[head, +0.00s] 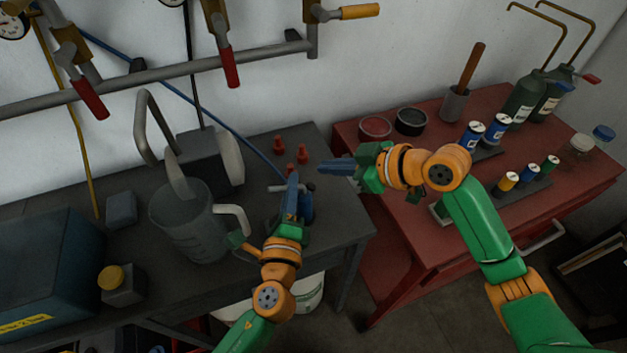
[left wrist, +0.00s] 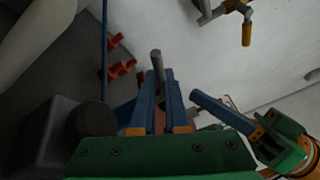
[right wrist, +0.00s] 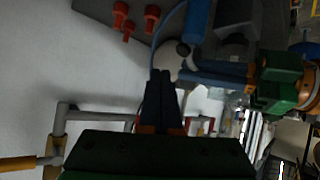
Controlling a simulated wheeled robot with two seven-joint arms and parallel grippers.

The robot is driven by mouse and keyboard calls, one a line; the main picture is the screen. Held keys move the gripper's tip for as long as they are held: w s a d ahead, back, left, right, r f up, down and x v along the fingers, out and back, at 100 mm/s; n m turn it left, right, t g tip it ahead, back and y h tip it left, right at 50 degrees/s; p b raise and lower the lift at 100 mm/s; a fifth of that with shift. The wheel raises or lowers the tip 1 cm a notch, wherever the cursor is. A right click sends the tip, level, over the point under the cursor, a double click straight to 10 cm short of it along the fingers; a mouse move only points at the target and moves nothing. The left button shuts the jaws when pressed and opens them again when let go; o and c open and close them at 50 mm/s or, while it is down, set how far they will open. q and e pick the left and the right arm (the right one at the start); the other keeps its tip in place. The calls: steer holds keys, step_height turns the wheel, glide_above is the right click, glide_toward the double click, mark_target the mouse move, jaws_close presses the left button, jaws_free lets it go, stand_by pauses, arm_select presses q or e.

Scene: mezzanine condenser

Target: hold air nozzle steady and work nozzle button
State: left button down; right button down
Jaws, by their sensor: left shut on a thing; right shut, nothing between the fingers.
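The air nozzle (head: 307,207) is mostly hidden behind my left fingers in the head view. Its blue body shows beside them, with a thin grey tube (head: 277,188) sticking out left. My left gripper (head: 291,180) is shut on the nozzle, above the right end of the dark bench. In the left wrist view the grey tube (left wrist: 157,65) rises past the fingertips. In the right wrist view a blue cylinder (right wrist: 198,22) shows by the left fingers. My right gripper (head: 325,165) is shut and empty, just right of the nozzle and apart from it. I cannot clearly pick out the button.
Several red fittings (head: 301,153) stand on the dark bench (head: 340,232) behind the nozzle. A clear jug (head: 185,225) is left of my left arm. A red cart (head: 415,225) carries bottles and cans at right. A valved pipe (head: 180,72) crosses the wall.

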steer(key=shift+s+a+f, duration=0.15)
steer(key=shift+a+f, duration=0.2)
steer(key=shift+f, duration=0.25)
steer(key=shift+f, duration=0.1)
stand_by(1.6)
steer(key=shift+a+f, duration=0.2)
steer(key=shift+f, duration=0.05)
steer(key=shift+s+a+f, duration=0.15)
steer(key=shift+a+f, duration=0.05)
steer(key=shift+f, duration=0.2)
stand_by(0.6)
steer(key=shift+r, duration=0.1)
steer(key=shift+w+d+r, duration=0.2)
steer(key=shift+d+r, duration=0.25)
steer(key=shift+r, duration=0.25)
steer(key=shift+w+d+r, duration=0.15)
steer(key=shift+d+r, duration=0.25)
steer(key=shift+r, duration=0.3)
steer(key=shift+w+d+r, duration=0.1)
steer(key=shift+d+r, duration=0.25)
steer(key=shift+r, duration=0.4)
steer(key=shift+w+d+r, duration=0.15)
steer(key=shift+d+r, duration=0.25)
steer(key=shift+r, duration=0.3)
stand_by(1.0)
